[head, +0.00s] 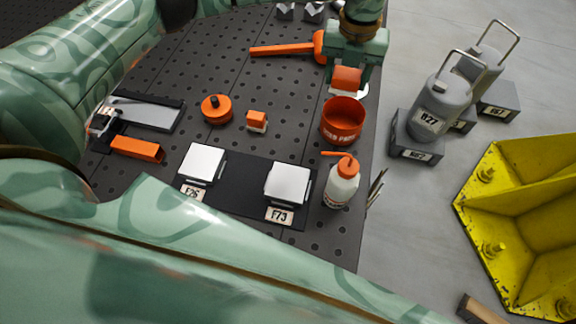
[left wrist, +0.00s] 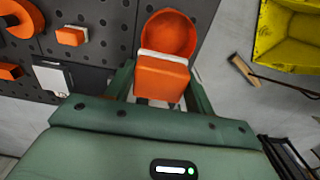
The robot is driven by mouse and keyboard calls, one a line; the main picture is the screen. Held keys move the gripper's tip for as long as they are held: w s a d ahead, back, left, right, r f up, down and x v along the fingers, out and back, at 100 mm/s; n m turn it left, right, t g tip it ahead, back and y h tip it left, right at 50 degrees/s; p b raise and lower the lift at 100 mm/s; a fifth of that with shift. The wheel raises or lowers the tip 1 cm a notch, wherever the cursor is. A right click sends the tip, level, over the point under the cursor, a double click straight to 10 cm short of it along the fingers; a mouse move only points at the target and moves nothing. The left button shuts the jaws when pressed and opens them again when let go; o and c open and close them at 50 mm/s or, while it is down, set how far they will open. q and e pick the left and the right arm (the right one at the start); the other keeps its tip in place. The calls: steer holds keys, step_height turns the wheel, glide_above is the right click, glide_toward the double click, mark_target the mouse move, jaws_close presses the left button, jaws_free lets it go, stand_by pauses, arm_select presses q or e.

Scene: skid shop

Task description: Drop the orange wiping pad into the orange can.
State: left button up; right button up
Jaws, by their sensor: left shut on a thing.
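The orange wiping pad (head: 346,79), an orange block with a white layer, is gripped between the fingers of my left gripper (head: 354,72). It also shows in the left wrist view (left wrist: 162,78), between the two green fingers. The orange can (head: 343,122) stands upright on the dark perforated bench near its right edge. Its open mouth shows in the left wrist view (left wrist: 168,35), partly covered by the pad. In the head view the pad appears just behind and above the can's rim; I cannot tell the exact height. My right gripper is not seen.
A similar orange and white block (head: 257,119) and an orange round lidded piece (head: 216,108) stand left of the can. A white bottle with an orange top (head: 342,183) stands in front. An orange-handled tool (head: 290,48) lies behind. Grey canisters (head: 440,107) stand off the bench's right edge.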

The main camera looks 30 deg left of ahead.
arm_select(q)
step_height(320, 180, down, 5)
steer(key=b, duration=0.3)
steer(key=shift+r, duration=0.1)
steer(key=o, duration=0.9)
steer(key=shift+o, duration=0.2)
step_height(320, 180, up, 16)
steer(key=p, duration=0.1)
glide_above(343, 91)
steer(key=w, duration=0.2)
steer(key=shift+a+r, duration=0.15)
steer(key=shift+r, duration=0.05)
steer(key=shift+f, duration=0.1)
